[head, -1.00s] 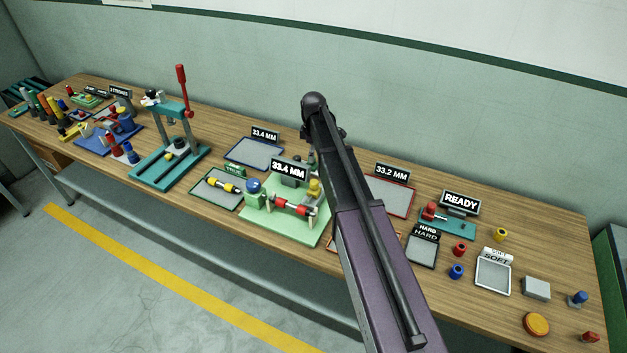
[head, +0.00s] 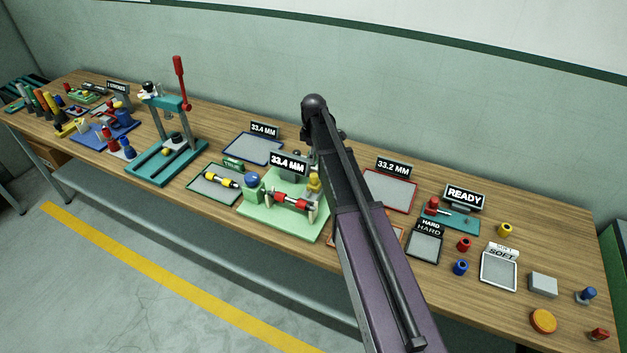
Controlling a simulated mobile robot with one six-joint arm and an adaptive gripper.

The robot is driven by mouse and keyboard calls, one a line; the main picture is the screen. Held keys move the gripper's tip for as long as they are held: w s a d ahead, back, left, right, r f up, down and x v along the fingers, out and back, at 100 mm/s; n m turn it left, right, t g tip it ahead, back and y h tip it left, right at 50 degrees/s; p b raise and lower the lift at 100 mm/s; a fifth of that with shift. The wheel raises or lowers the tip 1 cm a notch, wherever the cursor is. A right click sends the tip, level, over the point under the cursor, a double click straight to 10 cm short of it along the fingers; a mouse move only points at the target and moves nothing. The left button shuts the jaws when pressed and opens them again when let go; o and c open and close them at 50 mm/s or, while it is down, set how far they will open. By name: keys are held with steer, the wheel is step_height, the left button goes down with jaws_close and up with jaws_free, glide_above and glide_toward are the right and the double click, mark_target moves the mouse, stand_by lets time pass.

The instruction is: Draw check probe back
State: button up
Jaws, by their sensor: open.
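A light green gauge fixture (head: 262,222) stands mid-bench, left of my arm. Its display (head: 288,163) reads 33.4 MM. A red-collared part (head: 290,201) with silver ends lies across it, between a blue knob (head: 251,181) and a yellow knob (head: 314,183). Right of my arm, a teal stand (head: 462,222) carries a red block with a thin rod, beside a display (head: 464,197) reading READY. I cannot tell for sure which part is the check probe. My arm crosses the middle of the view. My gripper's fingers do not show, and the fixture's right side is partly hidden.
A blue-edged tray (head: 254,148), a red-edged tray (head: 390,192) and HARD (head: 424,247) and SOFT (head: 499,270) trays lie nearby. A teal press (head: 140,168) with a red lever rises at left. Loose red, blue and yellow collars sit near the right end.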

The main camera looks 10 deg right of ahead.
mark_target(314, 175)
steer(key=shift+f+b, duration=4.6)
steer(key=shift+f, duration=0.25)
